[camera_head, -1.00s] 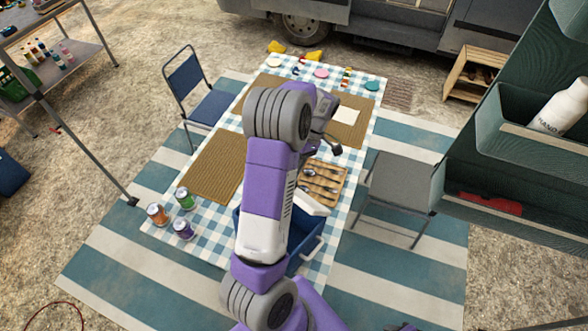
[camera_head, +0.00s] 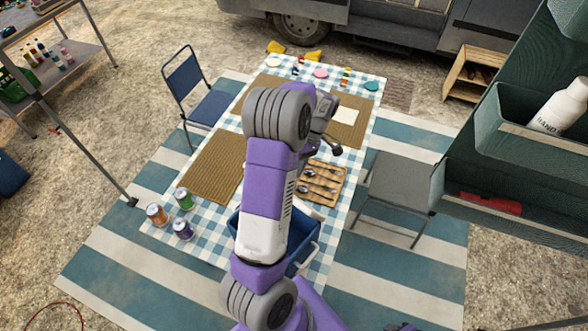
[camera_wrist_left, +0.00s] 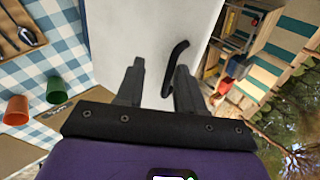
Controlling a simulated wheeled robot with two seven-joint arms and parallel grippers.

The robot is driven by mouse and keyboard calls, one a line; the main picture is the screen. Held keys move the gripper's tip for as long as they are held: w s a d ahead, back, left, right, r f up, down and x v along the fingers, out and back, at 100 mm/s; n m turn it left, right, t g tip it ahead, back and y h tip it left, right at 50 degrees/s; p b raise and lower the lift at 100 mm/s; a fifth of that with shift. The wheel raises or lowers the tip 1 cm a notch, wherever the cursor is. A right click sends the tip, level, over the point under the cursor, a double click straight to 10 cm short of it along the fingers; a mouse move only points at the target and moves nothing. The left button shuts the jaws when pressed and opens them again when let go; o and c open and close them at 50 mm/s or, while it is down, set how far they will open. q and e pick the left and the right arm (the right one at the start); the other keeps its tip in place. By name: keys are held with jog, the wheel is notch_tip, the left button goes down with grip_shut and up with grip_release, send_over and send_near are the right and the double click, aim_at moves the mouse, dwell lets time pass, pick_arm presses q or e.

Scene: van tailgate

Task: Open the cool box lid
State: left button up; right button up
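The blue cool box (camera_head: 304,238) stands near the front of the checked cloth, largely hidden behind my left arm. A small white part of its lid (camera_head: 310,208) shows at its far side. In the left wrist view the white lid (camera_wrist_left: 112,30) fills the upper middle, with a curved black handle (camera_wrist_left: 180,52) in front of it. My left gripper (camera_wrist_left: 160,68) is open, its two fingers apart in front of the white face. The handle's lower end lies between the fingers, near the right one; I cannot tell whether they touch. My right gripper is not in view.
A cutlery tray (camera_head: 322,184) lies just beyond the box. Several cans (camera_head: 183,229) stand to its left. A grey folding chair (camera_head: 396,185) is to the right, a blue chair (camera_head: 205,105) to the left. A green shelf unit (camera_head: 530,160) juts in at right.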

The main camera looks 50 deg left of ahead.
pick_arm(q)
jog(key=w+a+r+p, duration=0.1)
jog(key=w+r+p, duration=0.3)
jog(key=w, duration=0.3)
jog(key=shift+r, duration=0.55)
dwell(0.3)
jog(key=shift+a, duration=0.15)
dwell(0.4)
jog(key=v, duration=0.7)
jog(key=shift+w+r, duration=0.2)
jog(key=shift+c, duration=0.2)
